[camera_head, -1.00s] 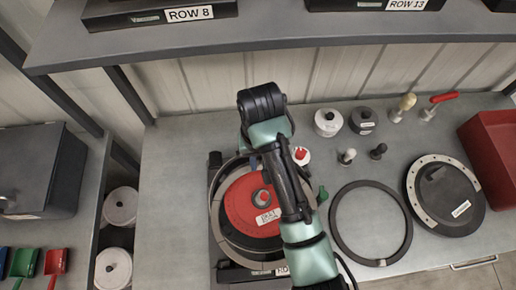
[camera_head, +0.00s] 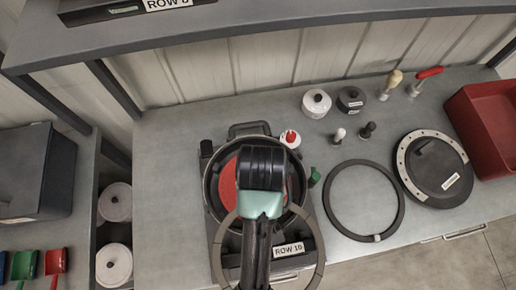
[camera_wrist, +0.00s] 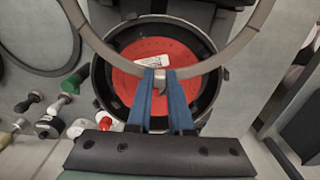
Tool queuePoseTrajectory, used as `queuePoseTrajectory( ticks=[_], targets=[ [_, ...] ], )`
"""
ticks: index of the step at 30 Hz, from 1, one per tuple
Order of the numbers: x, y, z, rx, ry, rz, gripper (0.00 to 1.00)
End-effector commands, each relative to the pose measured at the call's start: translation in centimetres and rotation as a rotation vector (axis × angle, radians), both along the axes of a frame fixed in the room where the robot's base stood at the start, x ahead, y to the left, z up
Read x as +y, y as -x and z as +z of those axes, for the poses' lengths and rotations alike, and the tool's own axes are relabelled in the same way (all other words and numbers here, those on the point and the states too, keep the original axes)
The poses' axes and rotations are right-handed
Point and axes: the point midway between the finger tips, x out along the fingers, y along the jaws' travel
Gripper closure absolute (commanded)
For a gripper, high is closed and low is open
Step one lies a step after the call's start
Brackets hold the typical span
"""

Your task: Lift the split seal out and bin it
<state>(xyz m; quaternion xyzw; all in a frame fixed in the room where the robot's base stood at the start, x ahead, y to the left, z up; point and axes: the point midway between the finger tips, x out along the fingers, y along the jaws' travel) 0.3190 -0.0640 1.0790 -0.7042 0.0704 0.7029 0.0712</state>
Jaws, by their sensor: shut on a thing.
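The split seal, a thin grey ring, hangs in my gripper (camera_wrist: 160,80); its arc (camera_wrist: 100,46) crosses the wrist view. The blue fingers are shut on its near edge, and a small nick or tab shows between the tips. In the head view, the ring (camera_head: 216,243) is raised over the front of the seed meter, around my arm in the picture. The open meter housing (camera_wrist: 97,75) lies below with a red disc (camera_wrist: 128,88) inside. In the head view, my wrist hides the fingers and part of the red disc (camera_head: 228,180).
A red open bin (camera_head: 462,118) stands at the right of the bench. A darker ring (camera_head: 333,212) and a round lid (camera_head: 412,185) lie between meter and bin. Pots, knobs and handled tools stand behind them. A shelf (camera_head: 270,32) overhangs the back.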

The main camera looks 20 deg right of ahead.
Motion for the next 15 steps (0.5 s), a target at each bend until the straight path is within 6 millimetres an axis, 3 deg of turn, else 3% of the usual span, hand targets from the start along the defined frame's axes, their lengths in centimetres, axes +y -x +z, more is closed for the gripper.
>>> queuePoseTrajectory(
  ticks=[15],
  targets=[
    [0.09,0.64,0.03,0.002,0.001,0.000,1.00]
  ],
)
